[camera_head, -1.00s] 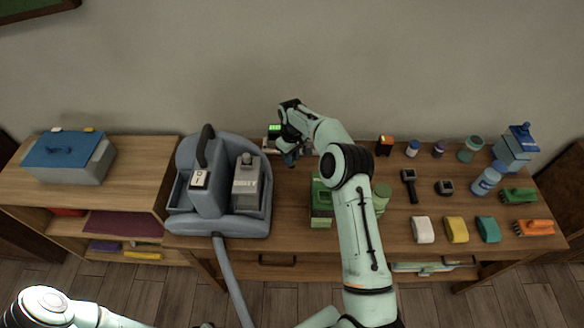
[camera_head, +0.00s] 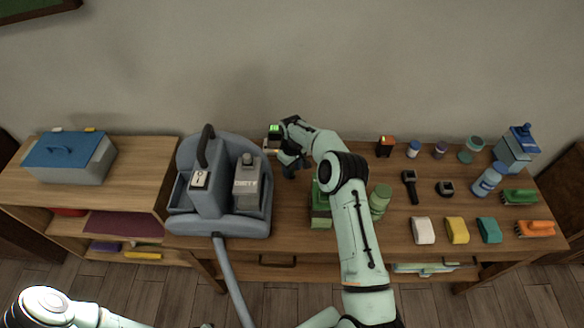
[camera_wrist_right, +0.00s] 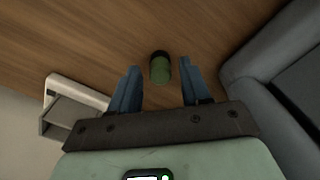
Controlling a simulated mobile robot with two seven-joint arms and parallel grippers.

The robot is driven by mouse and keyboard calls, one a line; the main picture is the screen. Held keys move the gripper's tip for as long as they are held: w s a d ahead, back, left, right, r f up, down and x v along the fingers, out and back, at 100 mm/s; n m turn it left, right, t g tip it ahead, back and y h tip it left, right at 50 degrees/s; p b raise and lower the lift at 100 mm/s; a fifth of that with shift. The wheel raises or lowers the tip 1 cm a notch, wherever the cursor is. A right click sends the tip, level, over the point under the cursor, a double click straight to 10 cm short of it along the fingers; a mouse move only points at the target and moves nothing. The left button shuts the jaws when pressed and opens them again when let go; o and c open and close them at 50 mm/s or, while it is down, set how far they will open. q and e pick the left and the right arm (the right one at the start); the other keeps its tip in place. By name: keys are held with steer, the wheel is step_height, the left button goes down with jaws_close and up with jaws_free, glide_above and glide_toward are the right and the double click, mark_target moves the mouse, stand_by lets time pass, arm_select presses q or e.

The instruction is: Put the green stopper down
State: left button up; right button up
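The green stopper (camera_wrist_right: 160,68) is a small green cylinder with a dark end. In the right wrist view it lies against the wooden tabletop, between the fingertips, with a visible gap to each finger. My right gripper (camera_wrist_right: 158,85) is open, its two blue-grey fingers spread apart. In the head view the right gripper (camera_head: 293,166) is at the back of the table, just right of the grey machine. The stopper cannot be made out in the head view. My left arm shows only in part at the lower left, and its gripper is out of frame.
The grey cleaning machine (camera_head: 221,222) stands close to the left. A grey bracket-like holder (camera_wrist_right: 75,108) is near the gripper in the wrist view. A green box (camera_head: 321,208) and a green bottle (camera_head: 380,199) stand in front. Sponges, brushes and bottles fill the table's right.

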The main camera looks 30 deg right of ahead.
mark_target(292, 170)
steer(key=shift+r, duration=0.1)
step_height(292, 170, up, 12)
stand_by(0.7)
stand_by(0.4)
